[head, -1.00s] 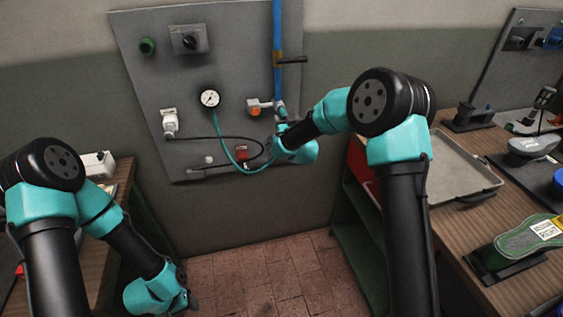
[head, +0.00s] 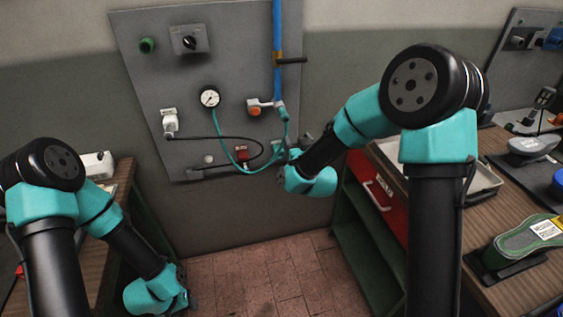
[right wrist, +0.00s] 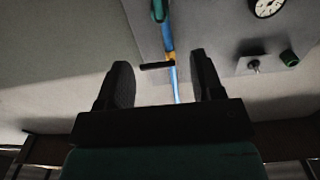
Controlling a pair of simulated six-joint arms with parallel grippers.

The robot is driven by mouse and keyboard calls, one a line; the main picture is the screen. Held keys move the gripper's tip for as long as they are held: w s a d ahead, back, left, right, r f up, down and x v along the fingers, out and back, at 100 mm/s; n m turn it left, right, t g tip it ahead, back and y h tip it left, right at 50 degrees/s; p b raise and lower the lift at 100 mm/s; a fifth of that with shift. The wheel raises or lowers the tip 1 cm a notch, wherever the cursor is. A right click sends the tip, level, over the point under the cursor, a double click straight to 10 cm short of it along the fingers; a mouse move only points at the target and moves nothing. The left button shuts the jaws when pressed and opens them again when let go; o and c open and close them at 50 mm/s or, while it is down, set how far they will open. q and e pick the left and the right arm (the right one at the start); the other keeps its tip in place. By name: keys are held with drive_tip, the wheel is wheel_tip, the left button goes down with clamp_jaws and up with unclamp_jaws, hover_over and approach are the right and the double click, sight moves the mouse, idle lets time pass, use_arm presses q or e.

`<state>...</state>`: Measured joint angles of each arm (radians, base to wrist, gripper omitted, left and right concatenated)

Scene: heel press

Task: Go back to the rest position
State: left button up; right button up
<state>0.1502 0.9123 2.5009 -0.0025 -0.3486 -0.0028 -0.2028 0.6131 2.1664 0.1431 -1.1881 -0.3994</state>
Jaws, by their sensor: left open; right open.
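My right gripper (head: 290,155) is in front of the lower right part of the grey wall panel (head: 225,65), partly hidden by its own wrist. In the right wrist view its two fingers (right wrist: 160,80) stand apart with nothing between them but the distant panel and blue pipe (right wrist: 174,80). My left gripper (head: 182,300) hangs low at the left over the tiled floor, by the left bench. Its fingers are small and dark in the head view, and I see nothing held in them.
The panel carries a gauge (head: 209,98), a teal hose (head: 224,147), a white plug (head: 169,121) and an orange-ended valve (head: 254,111). The right bench (head: 515,275) holds a green shoe form (head: 515,243) and a tray (head: 484,181). The floor (head: 265,285) between benches is clear.

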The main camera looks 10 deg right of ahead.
idle(0.3)
drive_tip(key=s+d+f+g+y, duration=0.15)
drive_tip(key=s+f+g, duration=0.4)
drive_tip(key=f, duration=0.65)
drive_tip(key=s+d+f+g, duration=0.2)
drive_tip(key=s+f+g, duration=0.2)
drive_tip(key=s+f, duration=0.55)
drive_tip(key=s+f+m+g+y, duration=0.1)
drive_tip(key=s+f+m+g, duration=0.1)
drive_tip(key=s+f+g, duration=0.5)
drive_tip(key=s+f, duration=0.6)
drive_tip(key=s, duration=0.3)
drive_tip(key=shift+d+m+g, duration=0.3)
drive_tip(key=shift+d+g, duration=0.05)
drive_tip(key=shift+d, duration=0.05)
